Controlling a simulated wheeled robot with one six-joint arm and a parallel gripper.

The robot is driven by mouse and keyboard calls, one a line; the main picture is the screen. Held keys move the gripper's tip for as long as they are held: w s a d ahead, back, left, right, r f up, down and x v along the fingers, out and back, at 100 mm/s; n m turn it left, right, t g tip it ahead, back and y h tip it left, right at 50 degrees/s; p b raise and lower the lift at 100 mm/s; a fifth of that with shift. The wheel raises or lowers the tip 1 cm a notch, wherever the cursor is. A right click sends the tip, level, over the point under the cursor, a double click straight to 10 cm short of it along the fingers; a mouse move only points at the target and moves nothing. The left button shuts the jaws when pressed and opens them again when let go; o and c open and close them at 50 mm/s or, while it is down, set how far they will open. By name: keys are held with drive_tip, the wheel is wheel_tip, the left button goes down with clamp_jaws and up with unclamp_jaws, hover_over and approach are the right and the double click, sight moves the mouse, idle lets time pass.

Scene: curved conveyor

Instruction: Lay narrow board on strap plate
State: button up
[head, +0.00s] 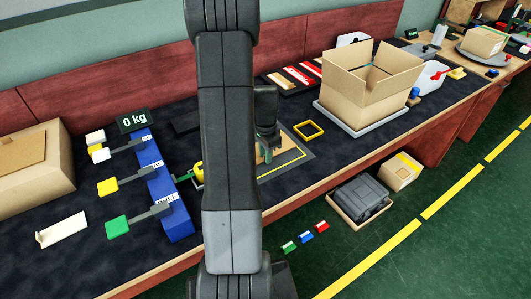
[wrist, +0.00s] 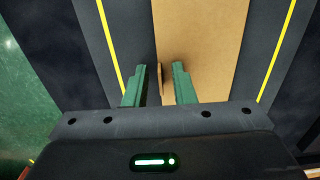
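A long tan board (wrist: 200,40), likely the narrow board, lies over a dark plate (wrist: 132,30) marked with yellow lines, likely the strap plate. In the head view the tan board (head: 262,157) and the plate (head: 300,158) are partly hidden behind my arm. My gripper (wrist: 160,84) has its two green fingers apart, close to the board's left edge. The right finger is over the board and the left finger is over the dark plate. A small brown edge shows in the gap, with space on both sides. In the head view my gripper (head: 267,145) is above the plate.
A yellow square frame (head: 309,130) and an open carton (head: 368,82) on a grey tray are right of the plate. A blue scale unit (head: 166,190) with coloured tabs stands left. A closed carton (head: 35,165) is far left. The bench's front edge is near the plate.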

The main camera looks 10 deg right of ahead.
wheel_tip(320, 180, up, 12)
drive_tip(key=shift+r+p, duration=0.2)
drive_tip(key=shift+p, duration=0.25)
